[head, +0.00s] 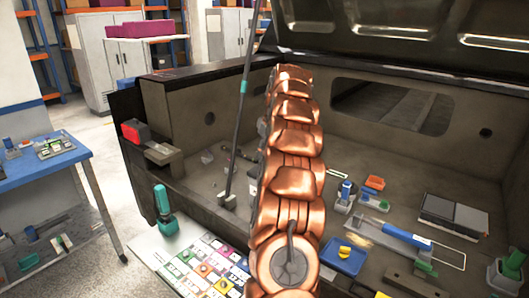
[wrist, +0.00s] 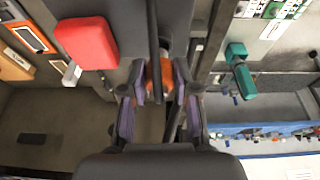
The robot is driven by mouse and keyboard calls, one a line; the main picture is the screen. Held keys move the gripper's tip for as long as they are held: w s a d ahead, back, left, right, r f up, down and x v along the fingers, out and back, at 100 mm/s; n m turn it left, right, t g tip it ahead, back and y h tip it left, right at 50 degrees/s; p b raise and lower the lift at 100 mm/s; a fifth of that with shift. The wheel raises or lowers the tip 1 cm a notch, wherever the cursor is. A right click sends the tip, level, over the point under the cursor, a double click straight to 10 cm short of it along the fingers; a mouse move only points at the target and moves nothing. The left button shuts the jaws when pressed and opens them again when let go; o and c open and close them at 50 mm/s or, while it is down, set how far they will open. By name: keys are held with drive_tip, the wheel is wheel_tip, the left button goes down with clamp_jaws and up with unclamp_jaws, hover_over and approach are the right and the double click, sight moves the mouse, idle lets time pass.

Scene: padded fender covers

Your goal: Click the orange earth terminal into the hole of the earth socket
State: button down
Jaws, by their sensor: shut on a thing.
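In the wrist view my gripper (wrist: 160,88) has its two purple-padded fingers closed on a small orange piece, the orange earth terminal (wrist: 161,72). A dark upright bar crosses the view just in front of it and partly covers it. In the head view my copper-coloured arm hides the gripper and the terminal. I cannot make out the earth socket or its hole for certain in either view, nor whether the terminal touches anything.
A red block (head: 135,131) sits on the left edge of the open bay; it also shows in the wrist view (wrist: 88,42). A teal-green tool (head: 165,212) stands beside a label sheet (head: 200,262). A thin prop rod (head: 240,110) rises left of my arm. Small parts lie right.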

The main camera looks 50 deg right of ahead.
drive_tip(key=shift+f+b, duration=0.8)
drive_tip(key=shift+f, duration=0.6)
drive_tip(key=c, duration=0.8)
unclamp_jaws()
drive_tip(key=shift+v, duration=3.7)
